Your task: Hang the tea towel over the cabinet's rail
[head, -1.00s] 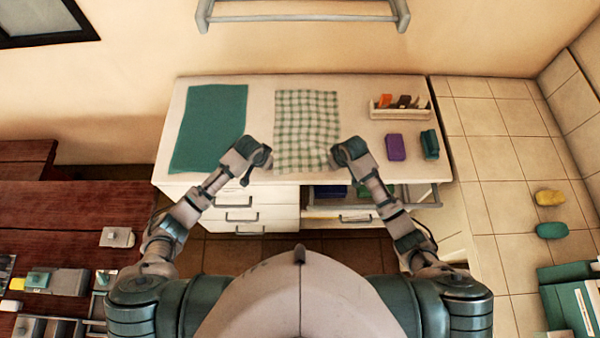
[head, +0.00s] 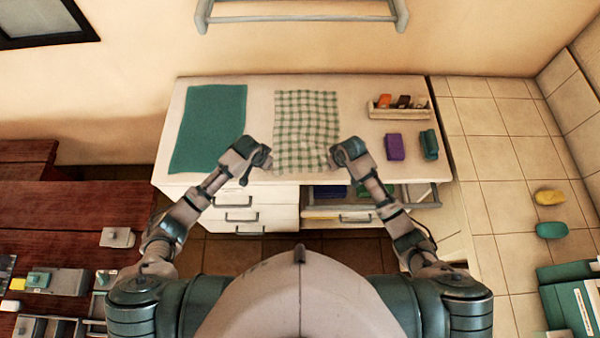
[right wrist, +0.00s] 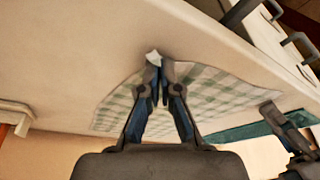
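The green-and-white checked tea towel (head: 306,115) lies spread on the white cabinet top, its near edge by the front edge. My right gripper (head: 335,160) is at its near right corner. In the right wrist view its fingertips (right wrist: 155,65) are together with a small tip of the towel (right wrist: 205,88) pinched between them. My left gripper (head: 266,160) is at the near left corner; it also shows in the right wrist view (right wrist: 268,108), but its fingertips are too unclear to tell open from shut. A grey rail (head: 425,205) runs along the cabinet's front at right, partly hidden by my right arm.
A teal cloth (head: 208,125) lies left of the towel. A purple block (head: 395,147), a teal block (head: 429,144) and a filled wooden caddy (head: 398,112) stand at right. Another rail (head: 300,18) is on the wall. Drawers (head: 240,215) are below the top at left.

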